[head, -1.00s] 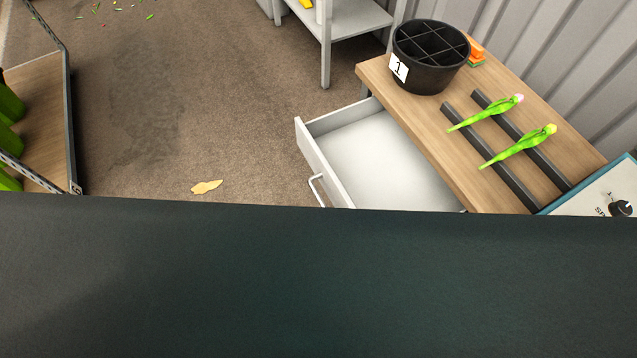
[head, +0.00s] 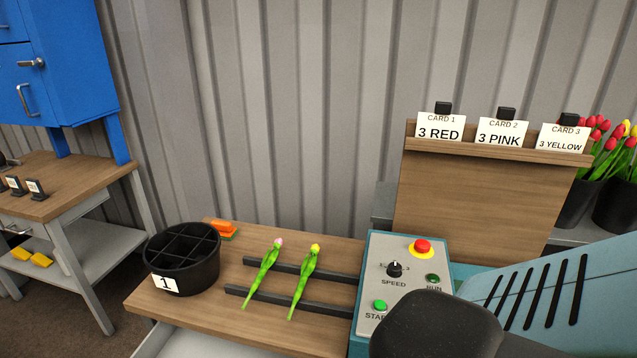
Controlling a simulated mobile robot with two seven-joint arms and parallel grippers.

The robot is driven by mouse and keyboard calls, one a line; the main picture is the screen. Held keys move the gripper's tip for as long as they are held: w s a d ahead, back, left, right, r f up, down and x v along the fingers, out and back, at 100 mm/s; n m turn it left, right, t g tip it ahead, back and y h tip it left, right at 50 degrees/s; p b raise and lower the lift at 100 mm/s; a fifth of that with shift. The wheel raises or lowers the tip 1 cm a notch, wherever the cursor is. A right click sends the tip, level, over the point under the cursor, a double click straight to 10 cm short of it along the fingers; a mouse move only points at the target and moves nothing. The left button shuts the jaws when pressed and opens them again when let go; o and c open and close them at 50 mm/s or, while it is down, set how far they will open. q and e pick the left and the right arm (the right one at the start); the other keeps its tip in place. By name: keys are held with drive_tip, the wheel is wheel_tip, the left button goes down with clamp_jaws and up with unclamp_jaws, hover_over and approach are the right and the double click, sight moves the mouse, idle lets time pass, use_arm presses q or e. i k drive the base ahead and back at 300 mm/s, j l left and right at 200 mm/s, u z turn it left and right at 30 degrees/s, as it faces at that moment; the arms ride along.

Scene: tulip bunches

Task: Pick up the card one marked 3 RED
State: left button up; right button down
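The card marked 3 RED (head: 440,127) is a white card with "CARD 1" above the large text. It stands at the left end of a wooden card board (head: 480,200), with a small black block at its top edge. The 3 PINK card (head: 502,132) stands in the middle and the 3 YELLOW card (head: 563,139) on the right, each with a black block too. Neither of my grippers shows in the head view.
A control box (head: 400,285) with red and green buttons stands in front of the board. Left of it, two tulips (head: 262,270) lie across dark rails on the bench, with a black divided bucket (head: 182,262) marked 1 further left. A dark rounded shape (head: 435,325) covers the bottom right.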

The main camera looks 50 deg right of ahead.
sight(441, 125)
drive_tip(key=z, duration=2.15)
drive_tip(key=k, duration=0.45)
drive_tip(key=i, duration=0.45)
drive_tip(key=k+l+z, duration=0.1)
drive_tip(key=l+z, duration=0.2)
drive_tip(key=l, duration=0.25)
